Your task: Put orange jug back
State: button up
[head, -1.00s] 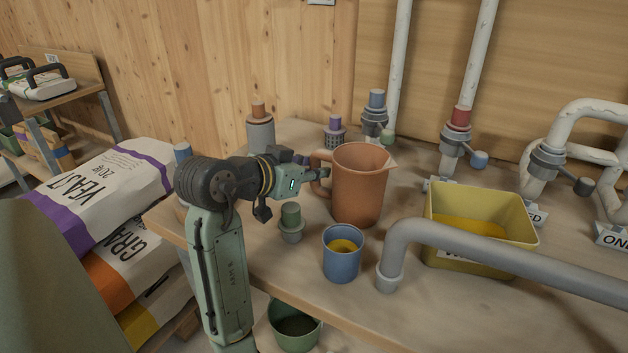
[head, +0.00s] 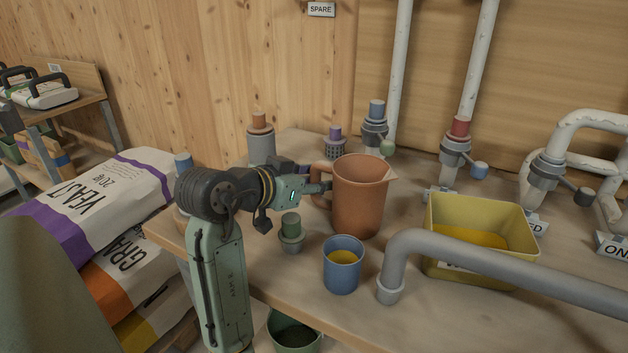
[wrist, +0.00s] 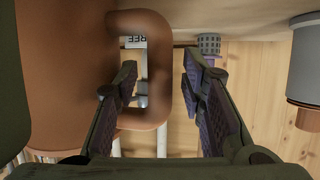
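The orange jug (head: 362,200) stands upright on the wooden bench, its handle on the left and its spout on the right. My gripper (head: 324,184) is at the handle in the head view. In the wrist view, my gripper (wrist: 160,90) is open, with one dark finger on each side of the jug's handle (wrist: 158,70). Gaps show between the fingers and the handle, though how deep the handle sits between them is hard to tell. The jug's body (wrist: 65,75) fills the left of the wrist view.
A blue cup (head: 343,275) with yellow contents and a green-topped fitting (head: 291,235) stand in front of the jug. A yellow bin (head: 480,215) and a grey pipe (head: 480,255) are to the right. Capped fittings stand behind. A SPARE sign (head: 321,9) hangs on the wall.

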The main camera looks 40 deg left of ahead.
jog(key=shift+s+r, duration=0.2)
jog(key=shift+s, duration=0.2)
jog(key=b+v, duration=0.1)
jog(key=v, duration=1)
jog(key=shift+b, duration=0.35)
